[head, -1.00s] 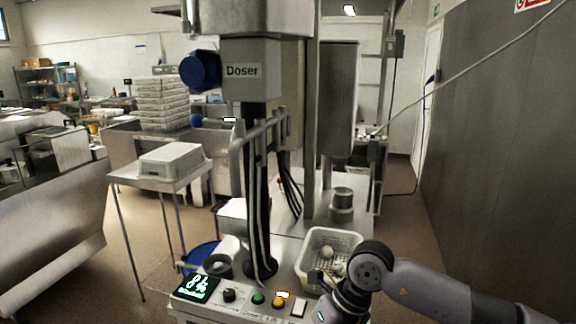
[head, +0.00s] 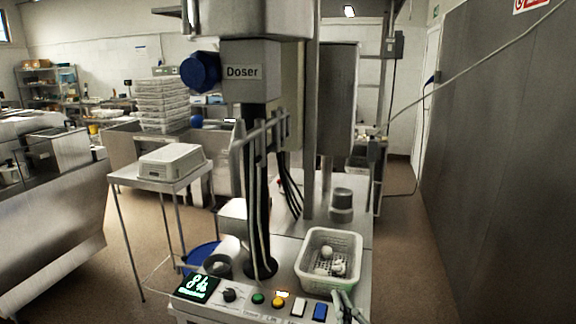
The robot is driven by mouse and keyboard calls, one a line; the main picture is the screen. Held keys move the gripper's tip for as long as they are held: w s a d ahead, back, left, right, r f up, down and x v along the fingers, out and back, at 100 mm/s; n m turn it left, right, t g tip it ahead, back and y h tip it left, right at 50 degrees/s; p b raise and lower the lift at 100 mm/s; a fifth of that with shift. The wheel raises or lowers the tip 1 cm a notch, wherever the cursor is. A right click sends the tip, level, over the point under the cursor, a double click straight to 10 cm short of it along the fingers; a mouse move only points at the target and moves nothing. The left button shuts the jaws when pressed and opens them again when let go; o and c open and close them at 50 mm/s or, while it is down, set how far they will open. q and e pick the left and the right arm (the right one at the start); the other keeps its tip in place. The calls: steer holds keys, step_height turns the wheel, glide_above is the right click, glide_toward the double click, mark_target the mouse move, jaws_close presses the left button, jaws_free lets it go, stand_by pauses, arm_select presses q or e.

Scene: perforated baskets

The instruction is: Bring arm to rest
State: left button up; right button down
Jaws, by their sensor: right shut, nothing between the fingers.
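My right gripper (head: 347,308) shows at the bottom edge of the head view, just in front of the right front corner of the white perforated basket (head: 322,284). Its fingers are shut with nothing between them. Most of the right arm is out of the picture. The basket stands on the steel machine table and holds a few white rounded pieces (head: 327,253). My left gripper is not in view.
The machine's front panel has a green digital display (head: 197,287), a knob, green and yellow buttons, a white switch and a blue switch (head: 320,311). The Doser column (head: 250,72) rises behind. A side table (head: 170,182) carries an upturned grey basket. Floor at right is clear.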

steer(key=s+d+f+m+g+h, duration=0.2)
steer(key=s+d+f+g, duration=0.25)
steer(key=f, duration=0.35)
steer(key=s+d+f+m+g+h, duration=0.25)
steer(key=s+f, duration=0.25)
steer(key=f, duration=0.3)
steer(key=s+d+f+g+y, duration=0.1)
steer(key=s+d+f+g, duration=0.1)
steer(key=s+f+g, duration=0.45)
steer(key=s+d+f+g, duration=0.1)
steer(key=s+f, duration=0.2)
steer(key=s, duration=0.7)
step_height(320, 180, down, 28)
steer(key=s+f+g+b, duration=0.1)
steer(key=s+g+b, duration=0.1)
steer(key=b, duration=0.1)
steer(key=s+d+f+b, duration=0.2)
steer(key=s+d+f, duration=0.1)
steer(key=s+f, duration=1.3)
steer(key=shift+f+g, duration=0.35)
steer(key=shift+f, duration=0.4)
steer(key=shift+s, duration=0.1)
